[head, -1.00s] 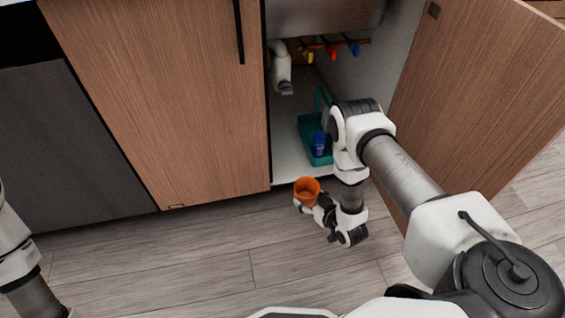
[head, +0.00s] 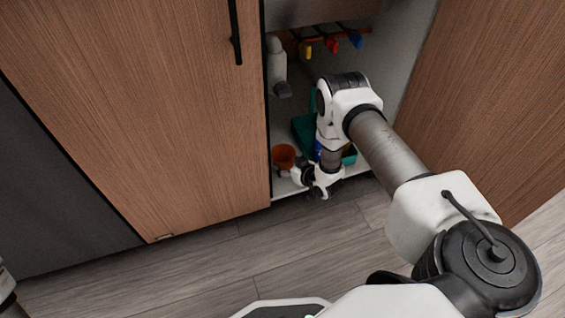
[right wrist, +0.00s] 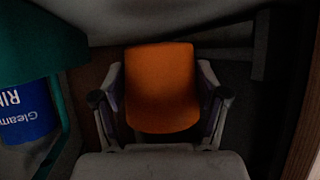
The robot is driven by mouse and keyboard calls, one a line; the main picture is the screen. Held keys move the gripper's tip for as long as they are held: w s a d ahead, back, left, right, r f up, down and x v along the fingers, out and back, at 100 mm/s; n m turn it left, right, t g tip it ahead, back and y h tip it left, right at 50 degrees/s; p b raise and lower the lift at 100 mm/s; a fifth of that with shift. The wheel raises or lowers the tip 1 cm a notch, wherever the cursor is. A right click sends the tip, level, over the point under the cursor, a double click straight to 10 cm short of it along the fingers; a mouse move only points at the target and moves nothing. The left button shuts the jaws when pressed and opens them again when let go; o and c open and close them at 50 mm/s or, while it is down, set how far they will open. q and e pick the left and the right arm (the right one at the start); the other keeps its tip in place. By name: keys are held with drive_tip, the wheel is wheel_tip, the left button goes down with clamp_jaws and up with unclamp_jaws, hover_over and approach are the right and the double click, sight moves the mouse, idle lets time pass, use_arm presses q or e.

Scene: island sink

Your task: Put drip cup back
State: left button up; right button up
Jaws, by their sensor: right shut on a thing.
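The orange drip cup (head: 284,156) is upright just inside the open cabinet under the sink, near the front edge of its floor. It fills the middle of the right wrist view (right wrist: 160,88), with a finger on each side. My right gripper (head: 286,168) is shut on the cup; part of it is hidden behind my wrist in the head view. I cannot tell whether the cup touches the cabinet floor. A white drain pipe (head: 278,68) hangs above and behind the cup. My left gripper is out of view.
A teal caddy (head: 303,131) with a blue bottle (right wrist: 24,112) stands right of the cup, partly hidden by my arm. Yellow, red and blue-handled items (head: 331,45) hang at the back. The open door (head: 480,110) is on the right, a closed door (head: 150,110) on the left.

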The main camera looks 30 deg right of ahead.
sight(284, 160)
drive_tip(key=w, duration=0.1)
drive_tip(key=w+d, duration=0.1)
drive_tip(key=w+b, duration=0.1)
drive_tip(key=shift+w+d+f, duration=0.2)
drive_tip(key=shift+w+f, duration=0.15)
drive_tip(key=shift+w+d+f+b, duration=0.1)
drive_tip(key=shift+w+f+b, duration=0.1)
drive_tip(key=shift+f+b, duration=0.15)
wheel_tip(284, 160, down, 3)
drive_tip(key=shift+r+b, duration=0.15)
drive_tip(key=shift+b, duration=0.95)
drive_tip(key=shift+c, duration=0.4)
drive_tip(key=shift+r, duration=0.15)
drive_tip(key=shift+f, duration=0.2)
drive_tip(key=o, duration=1.2)
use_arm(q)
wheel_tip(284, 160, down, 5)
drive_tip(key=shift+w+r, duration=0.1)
use_arm(e)
drive_tip(key=shift+o, duration=0.2)
